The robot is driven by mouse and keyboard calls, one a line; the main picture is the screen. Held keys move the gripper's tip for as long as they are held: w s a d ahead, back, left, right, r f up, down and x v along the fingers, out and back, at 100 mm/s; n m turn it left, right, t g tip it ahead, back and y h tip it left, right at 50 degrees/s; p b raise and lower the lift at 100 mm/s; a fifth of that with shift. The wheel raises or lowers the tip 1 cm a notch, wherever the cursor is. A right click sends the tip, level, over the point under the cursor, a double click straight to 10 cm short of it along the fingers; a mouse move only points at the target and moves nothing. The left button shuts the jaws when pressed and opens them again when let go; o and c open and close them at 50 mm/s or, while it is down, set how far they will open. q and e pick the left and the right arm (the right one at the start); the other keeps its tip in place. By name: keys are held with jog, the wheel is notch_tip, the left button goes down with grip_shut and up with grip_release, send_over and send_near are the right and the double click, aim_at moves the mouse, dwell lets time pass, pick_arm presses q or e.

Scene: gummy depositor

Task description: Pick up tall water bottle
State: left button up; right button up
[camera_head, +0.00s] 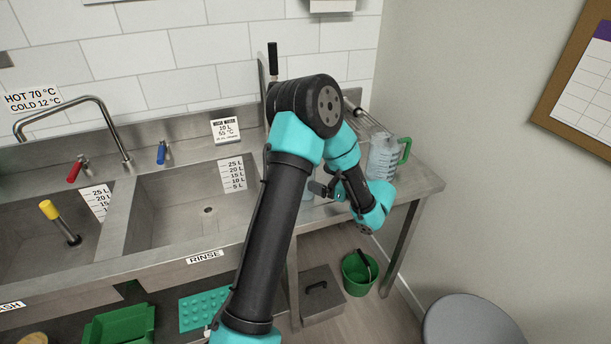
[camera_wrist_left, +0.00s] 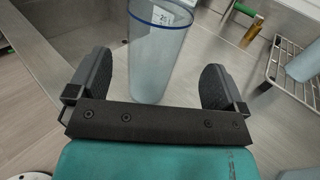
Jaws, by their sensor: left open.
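A tall, clear, pale-blue cylinder with a blue rim (camera_wrist_left: 158,50), which looks like the tall water bottle, stands on the steel counter in the left wrist view. A small white label shows through it. My left gripper (camera_wrist_left: 157,84) is open, with one dark finger on each side of the bottle; I cannot tell whether either touches it. In the head view my left gripper (camera_head: 324,188) is low over the counter right of the rinse sink. Only a sliver of the bottle (camera_head: 308,189) shows there; my arm hides the rest. My right gripper is out of view.
A clear jug with a green handle (camera_head: 381,160) stands near the counter's right end. A wire rack (camera_wrist_left: 292,68) is right of the bottle in the wrist view. The rinse sink (camera_head: 180,212) is left of my arm. A green bucket (camera_head: 357,275) is on the floor.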

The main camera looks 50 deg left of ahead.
pick_arm(q)
jog(key=shift+s+a, duration=0.1)
jog(key=shift+a, duration=0.15)
jog(key=shift+s+x, duration=0.15)
jog(key=shift+x, duration=1.15)
jog(key=shift+s+x, duration=0.1)
jog(key=shift+x, duration=1.25)
jog(key=shift+d+r, duration=0.1)
jog(key=c, duration=1)
